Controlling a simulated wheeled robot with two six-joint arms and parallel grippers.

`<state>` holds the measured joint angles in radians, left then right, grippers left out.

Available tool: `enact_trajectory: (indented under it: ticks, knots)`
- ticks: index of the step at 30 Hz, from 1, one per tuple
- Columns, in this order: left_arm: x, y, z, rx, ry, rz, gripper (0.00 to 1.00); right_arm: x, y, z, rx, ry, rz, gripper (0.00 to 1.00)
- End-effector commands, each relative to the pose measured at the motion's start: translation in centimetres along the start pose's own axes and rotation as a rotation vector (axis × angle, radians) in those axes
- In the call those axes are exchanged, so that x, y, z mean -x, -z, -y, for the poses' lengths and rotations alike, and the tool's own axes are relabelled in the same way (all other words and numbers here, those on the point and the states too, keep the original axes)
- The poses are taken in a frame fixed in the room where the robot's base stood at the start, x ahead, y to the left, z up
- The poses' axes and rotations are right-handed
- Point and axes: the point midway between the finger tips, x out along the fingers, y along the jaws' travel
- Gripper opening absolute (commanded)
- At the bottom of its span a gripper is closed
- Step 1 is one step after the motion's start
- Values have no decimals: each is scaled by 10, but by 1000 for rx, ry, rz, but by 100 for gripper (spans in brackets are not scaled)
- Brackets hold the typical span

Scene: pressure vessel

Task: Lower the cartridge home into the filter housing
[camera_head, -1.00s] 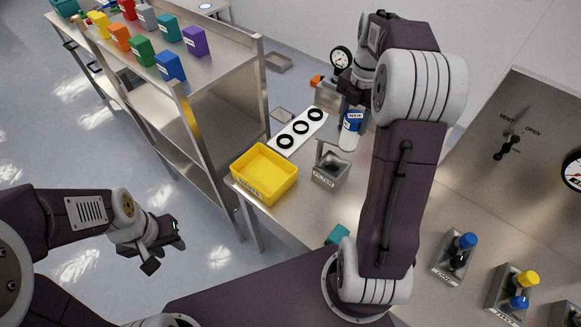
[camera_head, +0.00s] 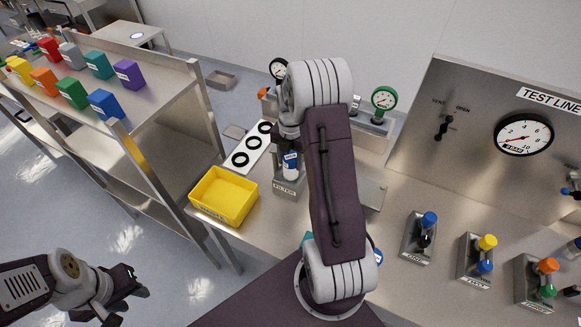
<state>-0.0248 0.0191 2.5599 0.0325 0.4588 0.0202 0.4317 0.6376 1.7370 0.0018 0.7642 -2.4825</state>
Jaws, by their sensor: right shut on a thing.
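The filter housing (camera_head: 286,190) is a grey metal box labelled FILTER, standing on the bench right of the yellow bin. The cartridge (camera_head: 291,166), white with a blue label band, is upright at the housing, its lower end meeting the housing's opening. I cannot tell how deep it sits. My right gripper (camera_head: 289,143) is shut on the top of the cartridge; my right arm partly hides it. My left gripper (camera_head: 128,298) is at lower left, off the bench over the floor, open and empty.
A yellow bin (camera_head: 222,196) is left of the housing. A white strip with black rings (camera_head: 251,147) lies behind it. Valve blocks with coloured caps (camera_head: 421,237) stand at the right. A gauge panel (camera_head: 480,130) rises behind them. A shelf with coloured boxes (camera_head: 165,98) is at left.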

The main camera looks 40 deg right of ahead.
Motion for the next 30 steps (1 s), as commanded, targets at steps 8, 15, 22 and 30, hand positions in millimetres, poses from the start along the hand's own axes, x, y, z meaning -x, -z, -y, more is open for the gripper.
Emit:
enact_trajectory:
  ticks: [8, 15, 22, 30]
  knots:
    - [5, 0, 0, 0, 0, 0, 36, -36, 1, 1, 0, 1, -2, 0]
    - [5, 0, 0, 0, 0, 0, 36, -40, 0, 0, 0, -1, 1, 0]
    - [3, 0, 0, 0, 0, 0, 36, -43, 0, 0, 0, 0, 0, 67]
    - [3, 0, 0, 0, 0, 0, 36, -42, 0, 0, 0, 0, 0, 69]
